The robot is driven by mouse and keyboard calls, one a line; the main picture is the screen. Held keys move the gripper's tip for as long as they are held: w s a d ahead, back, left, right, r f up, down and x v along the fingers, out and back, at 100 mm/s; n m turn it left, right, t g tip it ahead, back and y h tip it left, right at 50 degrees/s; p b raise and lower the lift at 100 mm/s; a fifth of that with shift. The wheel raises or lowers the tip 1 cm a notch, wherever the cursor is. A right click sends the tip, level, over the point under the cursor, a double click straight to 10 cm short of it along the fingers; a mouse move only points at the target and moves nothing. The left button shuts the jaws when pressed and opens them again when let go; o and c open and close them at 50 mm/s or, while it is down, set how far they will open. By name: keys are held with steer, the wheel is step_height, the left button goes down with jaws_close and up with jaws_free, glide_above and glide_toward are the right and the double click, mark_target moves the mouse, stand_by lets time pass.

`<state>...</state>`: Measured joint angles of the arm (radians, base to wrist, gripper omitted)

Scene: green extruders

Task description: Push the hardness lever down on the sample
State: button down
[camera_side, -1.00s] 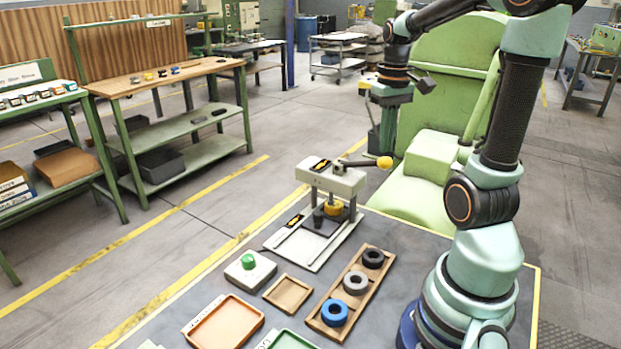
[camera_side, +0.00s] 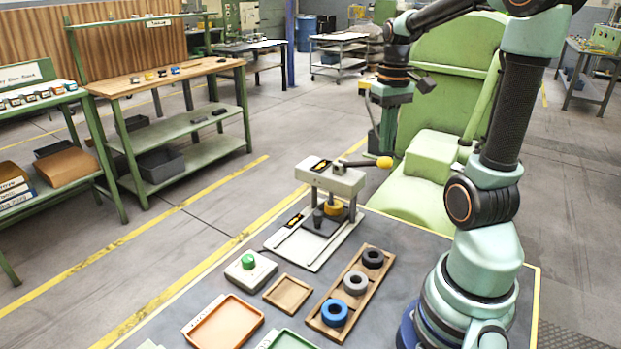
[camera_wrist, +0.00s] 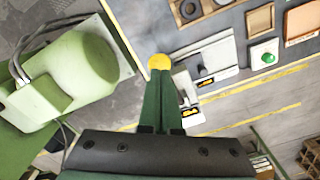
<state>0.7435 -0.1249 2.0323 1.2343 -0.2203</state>
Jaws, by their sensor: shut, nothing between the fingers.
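The hardness tester (camera_side: 338,182) stands on the bench with its lever (camera_side: 362,162) sticking out to the right, close to level, ending in a yellow knob (camera_side: 385,162). A yellow ring-shaped sample (camera_side: 333,208) sits under the tester's head. My gripper (camera_side: 377,146) points down just above the knob, shut and empty. In the wrist view its green fingers (camera_wrist: 160,80) are together, with their tips at the edge of the yellow knob (camera_wrist: 159,62). I cannot tell whether they touch it.
A wooden rack (camera_side: 345,318) holds a blue, a grey and a black ring. A green button box (camera_side: 250,270), an empty wooden tray (camera_side: 288,293) and an orange tray (camera_side: 226,325) lie nearby. A large green machine (camera_side: 440,150) stands behind the bench, close to my arm.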

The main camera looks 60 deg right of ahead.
mark_target(385, 158)
stand_by(0.5)
steer(key=shift+f, duration=3.35)
steer(key=shift+r, duration=2.45)
steer(key=shift+r, duration=2.55)
steer(key=shift+a, duration=0.1)
